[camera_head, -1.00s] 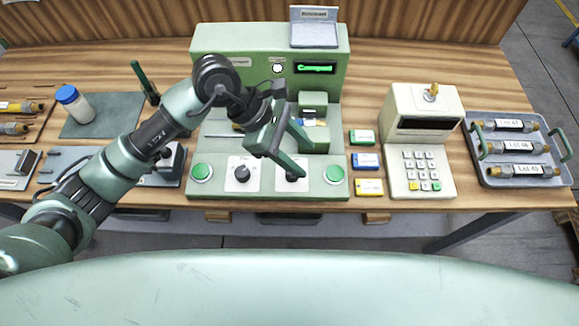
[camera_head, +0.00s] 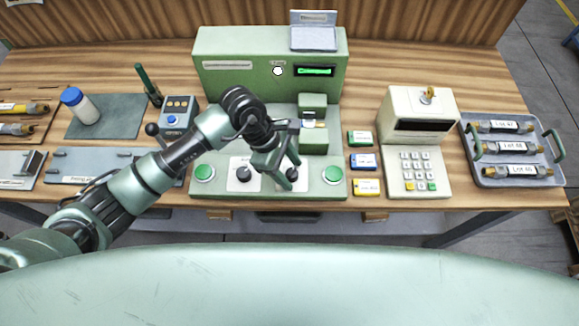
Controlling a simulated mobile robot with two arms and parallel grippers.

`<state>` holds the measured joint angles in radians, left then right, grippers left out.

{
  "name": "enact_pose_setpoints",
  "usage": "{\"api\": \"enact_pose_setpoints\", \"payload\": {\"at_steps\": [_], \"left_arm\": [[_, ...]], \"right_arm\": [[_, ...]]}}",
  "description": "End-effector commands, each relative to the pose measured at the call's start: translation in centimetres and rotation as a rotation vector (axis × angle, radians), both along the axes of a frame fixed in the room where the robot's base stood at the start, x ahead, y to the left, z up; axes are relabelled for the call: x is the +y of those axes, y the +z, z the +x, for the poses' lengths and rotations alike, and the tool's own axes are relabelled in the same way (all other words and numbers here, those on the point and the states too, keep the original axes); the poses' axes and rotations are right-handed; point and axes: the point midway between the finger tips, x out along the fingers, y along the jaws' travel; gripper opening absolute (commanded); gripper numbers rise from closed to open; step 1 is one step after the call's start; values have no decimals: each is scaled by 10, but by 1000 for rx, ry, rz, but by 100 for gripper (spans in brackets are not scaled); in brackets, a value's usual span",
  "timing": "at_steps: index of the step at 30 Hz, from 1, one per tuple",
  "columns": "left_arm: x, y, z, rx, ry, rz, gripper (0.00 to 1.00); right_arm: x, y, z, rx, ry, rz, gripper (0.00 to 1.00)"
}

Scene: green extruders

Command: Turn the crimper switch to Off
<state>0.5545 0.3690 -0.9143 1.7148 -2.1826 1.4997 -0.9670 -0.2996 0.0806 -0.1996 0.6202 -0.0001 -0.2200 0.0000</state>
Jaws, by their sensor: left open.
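The crimper (camera_head: 215,85) is a green machine at the back middle of the bench, with a lit green display (camera_head: 315,71). Its front panel has a black rotary knob (camera_head: 243,173) on a white plate at left. A second dark switch (camera_head: 292,173) sits to the right, largely hidden by my left gripper. Their labels are too small to read. My left gripper (camera_head: 286,173) is open, pointing down over the second switch with its fingers close around or beside it; contact cannot be told. My right gripper is not in view.
Green buttons (camera_head: 204,173) and (camera_head: 333,174) flank the panel. Coloured boxes (camera_head: 363,161), a cream keypad device (camera_head: 414,150) and a grey tray (camera_head: 550,172) of labelled cylinders stand to the right. A blue-capped bottle (camera_head: 82,106) stands at left.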

Motion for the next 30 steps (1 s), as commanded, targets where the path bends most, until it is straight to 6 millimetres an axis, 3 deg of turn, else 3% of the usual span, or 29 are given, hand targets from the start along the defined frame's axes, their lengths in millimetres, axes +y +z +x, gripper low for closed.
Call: {"api": "enact_pose_setpoints", "payload": {"at_steps": [3,9,20,30], "left_arm": [[0,0,0,0,0,0,52],[0,0,0,0,0,0,0],[1,-1,-1,-1,49,1,0],[0,-2,-2,-3,285,0,0]], "right_arm": [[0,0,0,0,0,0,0],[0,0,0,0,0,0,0],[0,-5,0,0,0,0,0],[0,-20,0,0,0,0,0]]}}
